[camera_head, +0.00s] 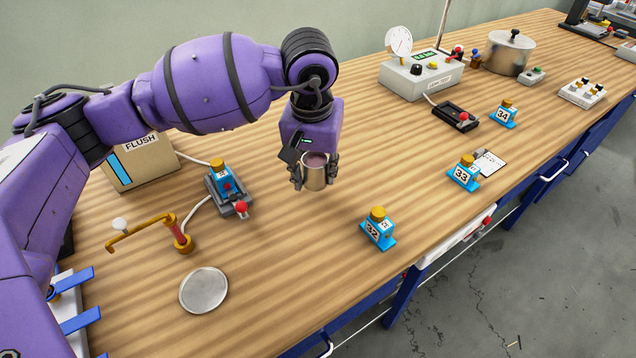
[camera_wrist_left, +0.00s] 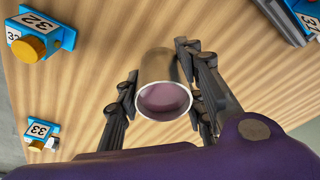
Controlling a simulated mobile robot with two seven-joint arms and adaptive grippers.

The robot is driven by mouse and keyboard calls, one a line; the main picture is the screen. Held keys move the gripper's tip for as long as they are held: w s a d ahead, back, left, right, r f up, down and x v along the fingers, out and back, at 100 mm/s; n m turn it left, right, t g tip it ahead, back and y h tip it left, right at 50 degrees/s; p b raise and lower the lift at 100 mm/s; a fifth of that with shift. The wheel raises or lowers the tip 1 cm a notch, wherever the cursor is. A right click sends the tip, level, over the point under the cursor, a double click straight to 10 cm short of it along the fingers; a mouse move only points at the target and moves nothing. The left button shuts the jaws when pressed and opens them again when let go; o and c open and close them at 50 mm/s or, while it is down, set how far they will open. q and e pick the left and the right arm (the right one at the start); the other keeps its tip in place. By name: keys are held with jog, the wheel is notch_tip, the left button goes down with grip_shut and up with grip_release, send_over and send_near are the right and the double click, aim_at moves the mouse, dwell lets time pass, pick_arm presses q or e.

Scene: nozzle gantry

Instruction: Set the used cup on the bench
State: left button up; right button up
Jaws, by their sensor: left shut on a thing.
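My left gripper (camera_head: 314,178) is shut around a small metal cup (camera_head: 315,172) with a pinkish-purple inside. In the left wrist view the cup (camera_wrist_left: 163,98) sits between the two fingers of the gripper (camera_wrist_left: 163,85), its opening toward the camera. The cup is over the wooden bench (camera_head: 290,270); I cannot tell whether its base touches the wood. My right gripper is in neither view.
Blue numbered blocks 32 (camera_head: 378,229), 33 (camera_head: 463,173) and 34 (camera_head: 504,113) stand along the front side. A round metal disc (camera_head: 204,290), a brass pipe (camera_head: 150,232) and a FLUSH box (camera_head: 138,162) are at left. Bare wood lies between gripper and disc.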

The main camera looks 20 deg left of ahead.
aim_at(317, 181)
pick_arm(q)
jog(key=shift+w+f, duration=0.25)
jog(key=shift+f, duration=0.05)
notch_tip(317, 181, down, 4)
jog(key=shift+w+a+r+b, duration=0.15)
jog(key=shift+r+b, duration=0.1)
jog(key=shift+b, duration=0.75)
jog(key=shift+r, duration=0.15)
jog(key=o, duration=1)
jog(key=shift+f, duration=0.2)
jog(key=shift+o, duration=1.1)
